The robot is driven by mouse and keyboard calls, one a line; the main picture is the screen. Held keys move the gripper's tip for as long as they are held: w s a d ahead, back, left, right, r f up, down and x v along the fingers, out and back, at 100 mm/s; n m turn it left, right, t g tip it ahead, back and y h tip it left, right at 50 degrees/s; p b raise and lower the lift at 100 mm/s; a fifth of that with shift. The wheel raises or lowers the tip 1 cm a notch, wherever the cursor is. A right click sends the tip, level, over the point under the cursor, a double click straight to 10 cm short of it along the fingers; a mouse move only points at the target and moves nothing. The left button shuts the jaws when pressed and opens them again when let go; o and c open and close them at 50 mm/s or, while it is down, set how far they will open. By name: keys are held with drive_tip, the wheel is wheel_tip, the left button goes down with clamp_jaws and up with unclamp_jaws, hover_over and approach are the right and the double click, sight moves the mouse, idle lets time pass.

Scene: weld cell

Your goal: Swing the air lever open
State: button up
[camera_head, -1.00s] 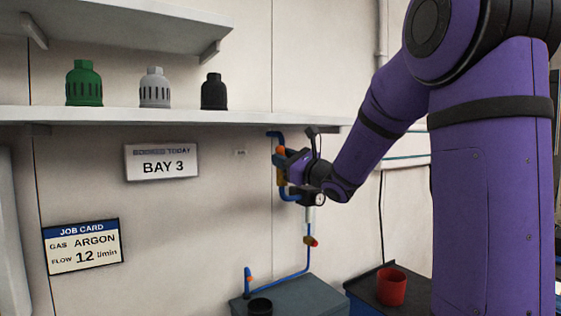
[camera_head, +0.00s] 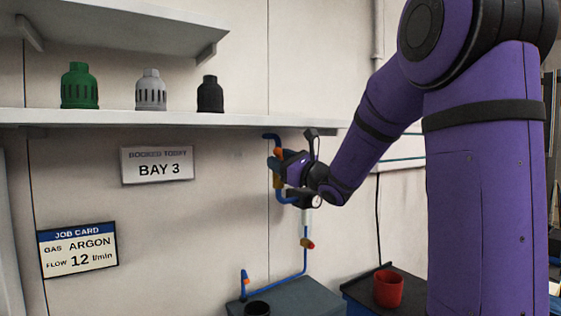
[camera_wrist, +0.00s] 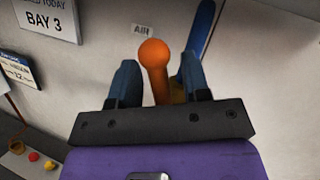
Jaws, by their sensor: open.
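The air lever (camera_wrist: 155,65) is orange with a round knob end. In the wrist view it stands between the two fingers of my gripper (camera_wrist: 157,80), with a gap visible on each side. My gripper is open around it. The blue air pipe (camera_wrist: 197,42) runs up the wall behind the lever, and the brass valve body is mostly hidden behind my right finger. A small AIR label (camera_wrist: 142,31) is on the wall beyond the knob. In the head view my gripper (camera_head: 276,160) is at the pipe on the wall, and the lever is partly hidden by it.
Below, the blue pipe carries a gauge and a small red-handled fitting (camera_head: 307,244). A shelf (camera_head: 120,117) with green, grey and black caps is above left. A red cup (camera_head: 388,288) stands on a dark surface at lower right.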

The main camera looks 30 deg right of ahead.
drive_tip(key=v, duration=1)
drive_tip(key=shift+s, duration=0.4)
drive_tip(key=shift+d+f, duration=0.1)
